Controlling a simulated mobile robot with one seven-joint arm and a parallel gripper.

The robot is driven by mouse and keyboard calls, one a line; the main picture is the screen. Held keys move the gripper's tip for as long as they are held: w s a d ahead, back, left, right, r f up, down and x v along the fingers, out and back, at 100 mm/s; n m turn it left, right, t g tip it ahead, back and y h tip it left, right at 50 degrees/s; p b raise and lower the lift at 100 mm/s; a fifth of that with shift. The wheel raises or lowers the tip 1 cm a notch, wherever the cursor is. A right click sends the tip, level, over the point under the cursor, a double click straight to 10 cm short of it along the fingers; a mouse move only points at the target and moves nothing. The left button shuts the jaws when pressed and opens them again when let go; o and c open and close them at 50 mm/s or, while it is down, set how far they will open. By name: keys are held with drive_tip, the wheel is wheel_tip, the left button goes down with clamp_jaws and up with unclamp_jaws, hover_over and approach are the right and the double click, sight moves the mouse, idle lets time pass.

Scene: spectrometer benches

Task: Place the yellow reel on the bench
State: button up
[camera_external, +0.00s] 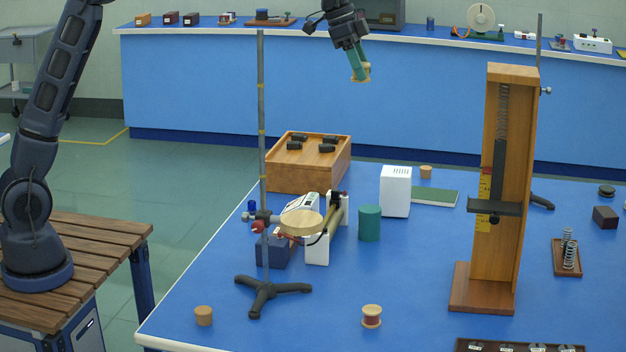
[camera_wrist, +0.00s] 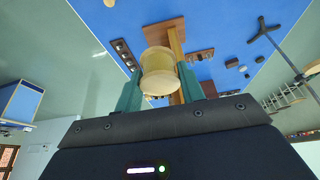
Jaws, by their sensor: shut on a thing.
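My gripper (camera_external: 360,71) is high above the far part of the blue bench (camera_external: 400,275), with its greenish fingers pointing down. It is shut on the yellow reel (camera_external: 366,72), a small spool with pale wooden ends. In the wrist view the yellow reel (camera_wrist: 159,72) sits between the two fingers, and my gripper (camera_wrist: 159,85) covers parts of its sides. The reel is clear of the bench, with air below it.
A wooden box with black pieces (camera_external: 300,175), a clamp stand (camera_external: 262,150), a white box (camera_external: 395,192), a green cylinder (camera_external: 369,223) and a tall wooden spring stand (camera_external: 497,190) stand on the bench. Corks (camera_external: 204,316) lie about. Bare blue surface shows at the front middle.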

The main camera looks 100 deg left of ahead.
drive_tip(key=s+d+m+h, duration=0.1)
drive_tip(key=d+m, duration=0.1)
drive_tip(key=d, duration=1.3)
drive_tip(key=m, duration=0.2)
hover_over(314, 338)
drive_tip(key=s, duration=0.1)
wheel_tip(314, 338, down, 28)
drive_tip(key=shift+h, duration=0.4)
drive_tip(key=f, duration=2)
drive_tip(key=shift+s+a+f, duration=0.15)
drive_tip(key=shift+a+f, duration=0.05)
drive_tip(key=shift+f, duration=0.1)
drive_tip(key=shift+f, duration=0.15)
drive_tip(key=o, duration=1)
drive_tip(key=shift+c, duration=0.2)
